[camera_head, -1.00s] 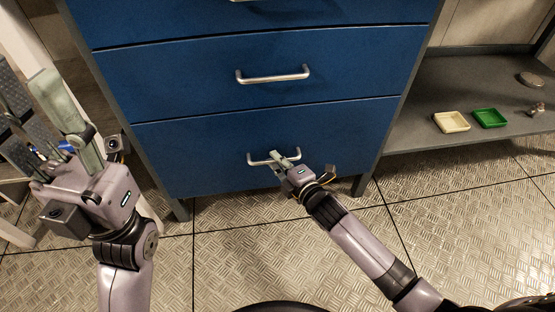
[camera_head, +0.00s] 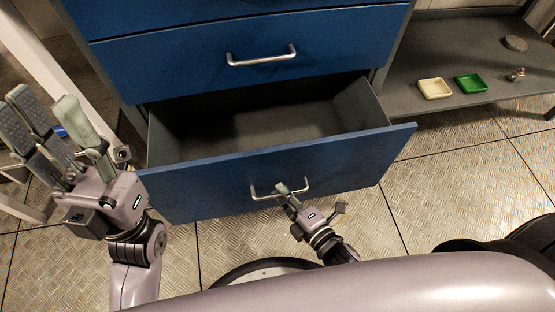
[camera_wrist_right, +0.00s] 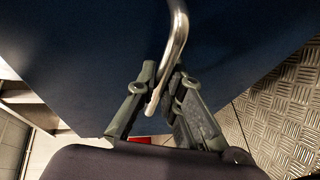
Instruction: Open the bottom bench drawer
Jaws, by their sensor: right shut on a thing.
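The bottom bench drawer (camera_head: 225,185) is blue and stands well open in the head view, with a bare grey inside (camera_head: 260,128). Its silver bar handle (camera_head: 262,194) is on the front. My right gripper (camera_head: 283,190) is shut on this handle; in the right wrist view its fingers (camera_wrist_right: 160,95) close around the metal bar (camera_wrist_right: 178,45). My left gripper (camera_head: 70,125) is raised at the left of the head view, fingers spread and apart from the drawer, with nothing seen between them.
The drawer above (camera_head: 200,65) is shut. A grey shelf (camera_head: 450,60) on the right holds a cream tray (camera_head: 435,88), a green tray (camera_head: 471,83) and small items. A pale frame post (camera_head: 45,70) stands at the left.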

